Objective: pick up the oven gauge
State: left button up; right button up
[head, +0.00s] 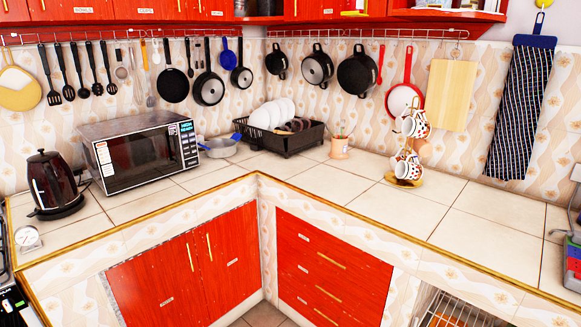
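A small round dial gauge (27,239) with a white face and a light rim, which looks like the oven gauge, stands on the tiled counter at the far left. It is near the counter's front edge, in front of the black kettle. Nothing holds it. Neither my left nor my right gripper shows in the head view, so I cannot tell how far they are from it.
The kettle (54,184) and a microwave (143,152) stand behind and to the right of the gauge. A stove edge borders it on the left. A dish rack (283,138), a cup tree (408,150) and hanging pans line the wall. The right counter (470,222) is largely clear.

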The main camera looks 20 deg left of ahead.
aim_at(25, 236)
jog(key=i+u, duration=0.85)
jog(key=i+l+u, duration=0.25)
jog(key=i+u, duration=0.2)
